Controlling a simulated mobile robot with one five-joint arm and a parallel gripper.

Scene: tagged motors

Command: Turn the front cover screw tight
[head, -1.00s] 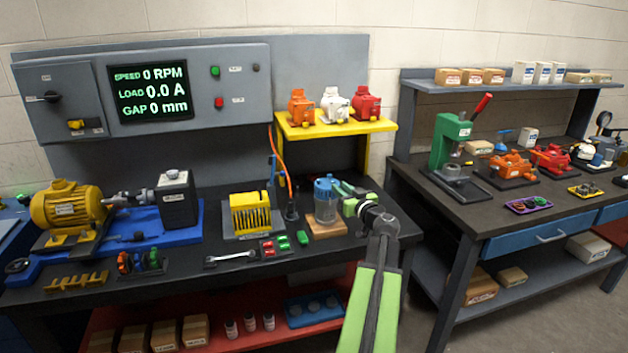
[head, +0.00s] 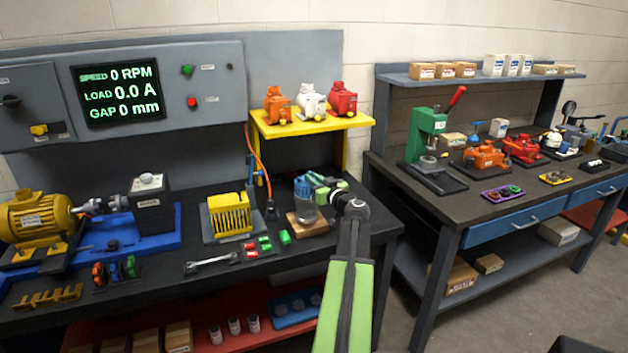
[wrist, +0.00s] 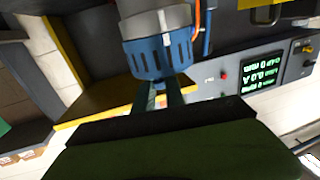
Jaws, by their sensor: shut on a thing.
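The yellow motor (head: 36,217) sits at the far left, coupled by a shaft to a black box (head: 152,206). No front cover screw can be made out at this size.
A yellow shelf (head: 312,125) with three small motors stands behind the jar. A yellow slotted rack (head: 229,215), a wrench (head: 212,262) and small red and green blocks lie to the left. A second bench (head: 440,204) with a green press (head: 428,136) stands right, across a gap.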

